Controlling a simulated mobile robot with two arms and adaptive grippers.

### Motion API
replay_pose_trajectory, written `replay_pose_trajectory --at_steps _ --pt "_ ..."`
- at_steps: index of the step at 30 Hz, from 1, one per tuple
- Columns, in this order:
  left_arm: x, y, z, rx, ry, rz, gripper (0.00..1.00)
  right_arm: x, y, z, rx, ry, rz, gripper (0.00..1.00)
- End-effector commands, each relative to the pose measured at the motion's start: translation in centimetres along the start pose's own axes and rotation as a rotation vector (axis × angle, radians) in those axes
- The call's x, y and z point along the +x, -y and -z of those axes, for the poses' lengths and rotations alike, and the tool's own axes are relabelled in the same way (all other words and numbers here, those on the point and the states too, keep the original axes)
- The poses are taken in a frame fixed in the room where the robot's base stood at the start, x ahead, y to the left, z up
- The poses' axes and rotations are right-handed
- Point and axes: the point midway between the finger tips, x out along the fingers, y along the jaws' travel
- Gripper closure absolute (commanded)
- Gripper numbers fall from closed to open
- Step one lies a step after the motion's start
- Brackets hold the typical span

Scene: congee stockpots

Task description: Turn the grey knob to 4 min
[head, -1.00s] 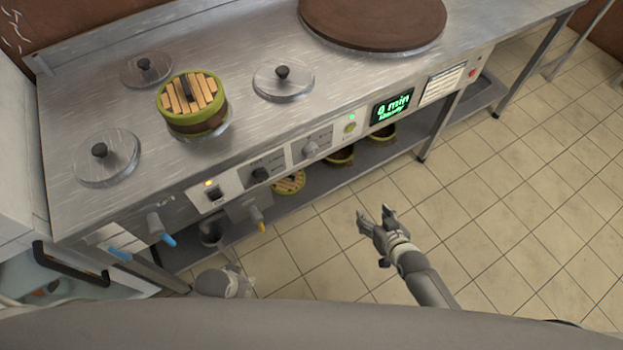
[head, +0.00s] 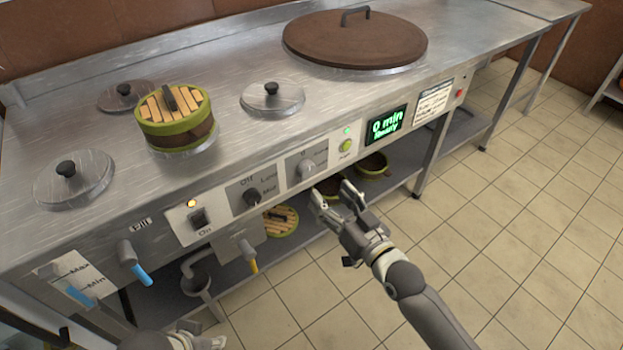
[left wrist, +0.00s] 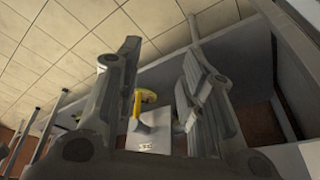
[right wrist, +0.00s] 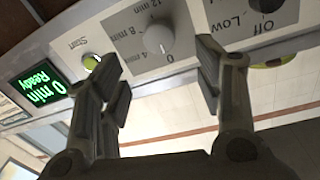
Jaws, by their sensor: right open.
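The grey knob (head: 306,168) sits on the front control panel of the steel counter, between the black knob and the green start button. In the right wrist view the grey knob (right wrist: 159,40) shows with a dial marked 0, 4, 8 and 12 min around it. The display (head: 386,124) reads "0 min Ready". My right gripper (head: 334,198) is open and empty, just below and in front of the grey knob, apart from it. My left gripper (left wrist: 155,70) is open and empty, low by the counter's lower left front; it shows only partly in the head view.
A black knob (head: 251,196), a rocker switch (head: 199,218) and a green start button (head: 346,146) share the panel. A blue-handled tap (head: 134,262) and a yellow-handled tap (head: 248,254) stick out at the left. Steamer baskets stand on the lower shelf. The floor at right is clear.

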Motion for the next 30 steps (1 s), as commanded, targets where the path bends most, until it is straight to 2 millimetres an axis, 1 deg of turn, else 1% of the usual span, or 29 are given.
replay_pose_trajectory --at_steps 1,5,6,12,15,21,30 --pt "0.4 0.0 -0.1 0.000 0.000 0.000 0.64 1.1 0.0 0.0 0.001 -0.003 0.001 0.39" --pt "0.9 -0.2 1.5 0.003 -0.075 -0.003 0.64 3.7 0.0 -0.1 0.000 -0.003 0.001 0.39" --pt "1.0 -0.3 2.3 0.004 -0.109 -0.005 0.64 4.2 -0.1 -0.1 0.000 -0.001 0.000 0.39" --pt "1.0 -0.7 5.8 0.009 -0.260 -0.013 0.64 6.8 0.0 -0.1 0.001 0.000 0.000 0.39" --pt "0.8 -0.9 7.0 0.010 -0.315 -0.016 0.64 7.7 -0.1 -0.1 0.000 0.000 -0.001 0.39" --pt "0.6 -1.0 8.3 0.012 -0.375 -0.019 0.64 8.6 0.0 -0.1 0.000 0.002 0.000 0.39" --pt "0.5 -1.1 8.5 0.012 -0.384 -0.019 0.64 8.7 0.0 -0.1 -0.001 0.002 -0.001 0.39"
